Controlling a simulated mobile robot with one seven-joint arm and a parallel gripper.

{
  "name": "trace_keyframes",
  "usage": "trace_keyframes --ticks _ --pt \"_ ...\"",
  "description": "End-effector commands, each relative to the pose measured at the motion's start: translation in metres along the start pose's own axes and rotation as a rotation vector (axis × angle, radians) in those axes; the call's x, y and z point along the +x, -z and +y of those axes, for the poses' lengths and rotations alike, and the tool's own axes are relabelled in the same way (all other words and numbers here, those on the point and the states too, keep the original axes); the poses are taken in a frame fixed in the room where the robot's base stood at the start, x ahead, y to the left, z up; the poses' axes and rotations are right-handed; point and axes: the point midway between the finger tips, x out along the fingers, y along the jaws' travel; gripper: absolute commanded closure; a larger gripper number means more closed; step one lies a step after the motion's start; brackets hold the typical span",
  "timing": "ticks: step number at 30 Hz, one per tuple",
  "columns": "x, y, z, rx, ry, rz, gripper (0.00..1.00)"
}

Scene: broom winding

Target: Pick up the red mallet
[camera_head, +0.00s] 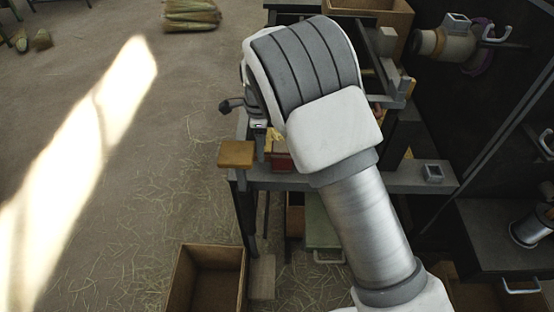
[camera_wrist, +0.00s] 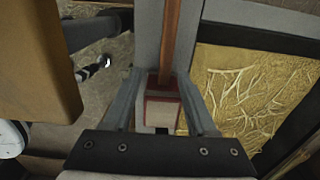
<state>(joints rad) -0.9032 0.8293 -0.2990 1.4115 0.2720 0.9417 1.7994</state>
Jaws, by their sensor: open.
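The red mallet (camera_wrist: 163,108) lies on a grey bench beam in the wrist view, its head red with a pale face. A brown wooden handle (camera_wrist: 180,40) runs up from it in the picture. My gripper (camera_wrist: 160,76) is open, one finger on each side of the mallet head; I cannot tell whether either touches it. In the head view a red part of the mallet (camera_head: 283,161) shows on the bench, partly behind my arm. My fingers are mostly hidden there.
A tan wooden pad (camera_head: 237,154) sits at the bench's left corner, large and close in the wrist view (camera_wrist: 38,65). A straw-filled tray (camera_wrist: 240,90) lies right of the beam. An open wooden box (camera_head: 210,280) stands on the floor below. The floor at left is mostly clear.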

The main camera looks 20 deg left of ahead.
Motion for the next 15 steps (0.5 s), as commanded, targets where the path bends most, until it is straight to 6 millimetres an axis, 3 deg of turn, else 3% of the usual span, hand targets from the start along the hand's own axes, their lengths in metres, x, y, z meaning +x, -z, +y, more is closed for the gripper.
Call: trace_keyframes --ticks 8,15 --pt "0.018 0.0 -0.001 -0.001 -0.001 0.001 0.43" --pt "0.053 -0.003 -0.007 -0.001 -0.001 0.0 0.43"
